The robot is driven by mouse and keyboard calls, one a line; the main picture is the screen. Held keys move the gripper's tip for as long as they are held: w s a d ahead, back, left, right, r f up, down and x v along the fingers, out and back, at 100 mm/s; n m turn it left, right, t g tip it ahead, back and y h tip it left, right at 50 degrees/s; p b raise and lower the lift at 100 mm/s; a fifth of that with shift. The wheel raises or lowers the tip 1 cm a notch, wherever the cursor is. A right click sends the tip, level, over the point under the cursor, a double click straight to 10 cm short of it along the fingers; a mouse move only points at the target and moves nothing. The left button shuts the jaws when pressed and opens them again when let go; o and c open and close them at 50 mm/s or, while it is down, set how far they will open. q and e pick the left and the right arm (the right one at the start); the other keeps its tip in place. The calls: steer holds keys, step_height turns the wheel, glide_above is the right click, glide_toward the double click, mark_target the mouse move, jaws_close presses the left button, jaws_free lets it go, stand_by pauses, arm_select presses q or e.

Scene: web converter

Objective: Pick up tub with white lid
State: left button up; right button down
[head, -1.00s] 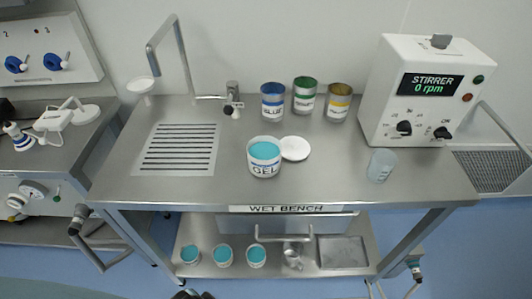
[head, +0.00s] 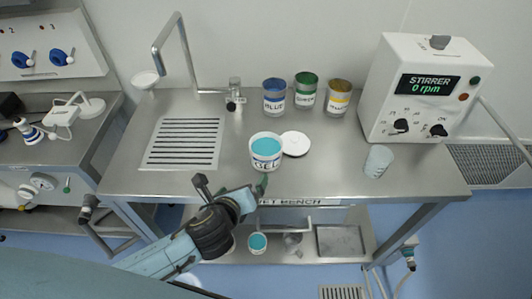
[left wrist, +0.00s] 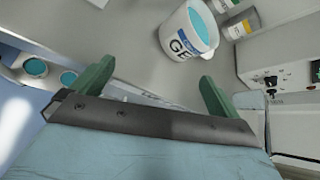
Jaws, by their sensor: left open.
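The white GEL tub (head: 266,163), filled with turquoise gel, stands upright and uncovered on the wet bench. A round white lid (head: 295,143) lies flat beside it, to its right. My left gripper (head: 232,183) is open and empty at the bench's front edge, in front of the tub and a little to its left. In the left wrist view, the tub (left wrist: 190,32) is beyond the two green fingers (left wrist: 155,85), apart from them and nearer the right one. My right gripper is not in view.
Blue (head: 274,97), green (head: 306,91) and yellow (head: 338,97) labelled jars stand behind the tub. A beaker (head: 377,161) and the stirrer (head: 424,90) are at right. A tap (head: 187,55) and a drain grille (head: 184,142) are at left. Turquoise-filled tubs (head: 257,243) are on the lower shelf.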

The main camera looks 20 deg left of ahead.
mark_target(262, 162)
arm_select(q)
steer(key=m, duration=0.2)
steer(key=w+d+r+m+t, duration=0.1)
steer(key=m, duration=0.1)
steer(key=w+m+h, duration=0.1)
steer(key=m, duration=0.2)
steer(key=shift+d+r+t, duration=0.25)
steer(key=shift+r+t, duration=0.05)
steer(key=shift+r, duration=0.1)
steer(key=shift+w+m, duration=0.2)
steer(key=shift+m, duration=0.1)
steer(key=x, duration=0.7)
steer(key=shift+d+b, duration=0.15)
steer(key=shift+b, duration=0.2)
steer(key=shift+b+x, duration=0.35)
steer(key=shift+x, duration=2.7)
steer(key=shift+a+r, duration=0.15)
steer(key=shift+a, duration=0.05)
steer(key=shift+c, duration=0.4)
steer(key=c, duration=1)
steer(key=shift+c, duration=0.3)
steer(key=shift+r, duration=0.1)
